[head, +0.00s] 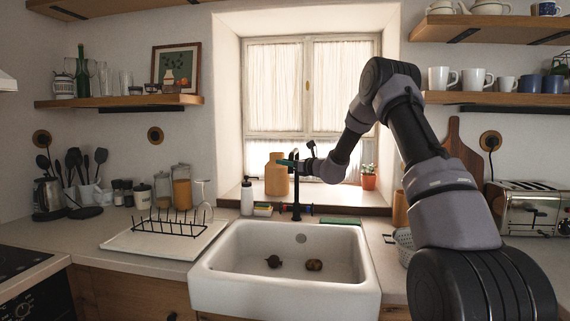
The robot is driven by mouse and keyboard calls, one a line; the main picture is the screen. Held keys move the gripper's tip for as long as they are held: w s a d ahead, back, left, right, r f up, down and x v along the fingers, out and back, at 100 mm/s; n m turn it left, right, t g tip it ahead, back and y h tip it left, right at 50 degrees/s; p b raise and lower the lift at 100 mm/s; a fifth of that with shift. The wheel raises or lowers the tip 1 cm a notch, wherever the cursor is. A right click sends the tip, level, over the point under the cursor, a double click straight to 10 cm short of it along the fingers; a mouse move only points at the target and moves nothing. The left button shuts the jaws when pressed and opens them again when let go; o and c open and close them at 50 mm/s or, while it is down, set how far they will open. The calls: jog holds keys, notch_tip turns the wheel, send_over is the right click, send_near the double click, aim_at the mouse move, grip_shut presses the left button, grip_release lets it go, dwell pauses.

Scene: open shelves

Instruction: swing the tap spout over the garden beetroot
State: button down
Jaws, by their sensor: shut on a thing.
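The black tap (296,190) stands upright behind the back rim of the white sink (283,292). My gripper (291,162) reaches in from the right and is shut on the upper part of the tap, at the spout. The fingers and a small teal piece overlap the spout, so its exact direction is hard to tell. A dark, roundish root with a small tail, which looks like the garden beetroot (273,261), lies on the sink floor, left of centre. A brown, lumpy vegetable (314,265) lies to its right, apart from it.
A soap bottle (247,197) and sponges (263,210) stand left of the tap. A drying rack (172,226) sits left of the sink.

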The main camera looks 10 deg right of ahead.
jog(key=shift+a, duration=0.1)
dwell(0.4)
jog(key=a+x, duration=0.1)
jog(key=x, duration=0.6)
jog(key=shift+s+r, duration=0.2)
jog(key=shift+s, duration=0.2)
jog(key=c, duration=0.6)
grip_release()
jog(key=shift+d, duration=0.2)
jog(key=shift+a+f, duration=0.1)
jog(key=shift+a, duration=0.1)
jog(key=shift+s+a+f, duration=0.1)
jog(key=shift+a, duration=0.05)
